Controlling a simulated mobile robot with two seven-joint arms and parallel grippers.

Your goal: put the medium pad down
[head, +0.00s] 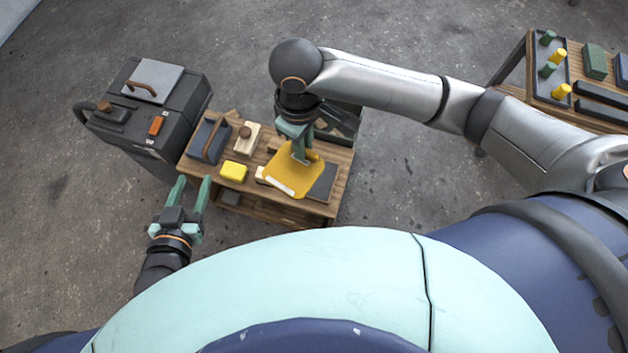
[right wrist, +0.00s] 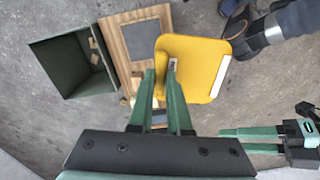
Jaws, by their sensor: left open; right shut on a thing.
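A flat yellow pad (head: 296,181) with a pale strip along one edge, the only large pad I see held, hangs over the front right of the small wooden bench (head: 258,197). My right gripper (head: 299,152) is shut on it from above. In the right wrist view the yellow pad (right wrist: 206,58) lies just beyond the fingertips of the right gripper (right wrist: 160,72); the exact grip is hard to make out. Whether the pad touches the bench I cannot tell. My left gripper (head: 191,184) is open and empty, in front of the bench's left end.
A dark flat panel (head: 323,184) lies on the bench's right end, partly beside the pad. A dark green open bin (right wrist: 72,65) stands behind; a black case (head: 150,110) stands left.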

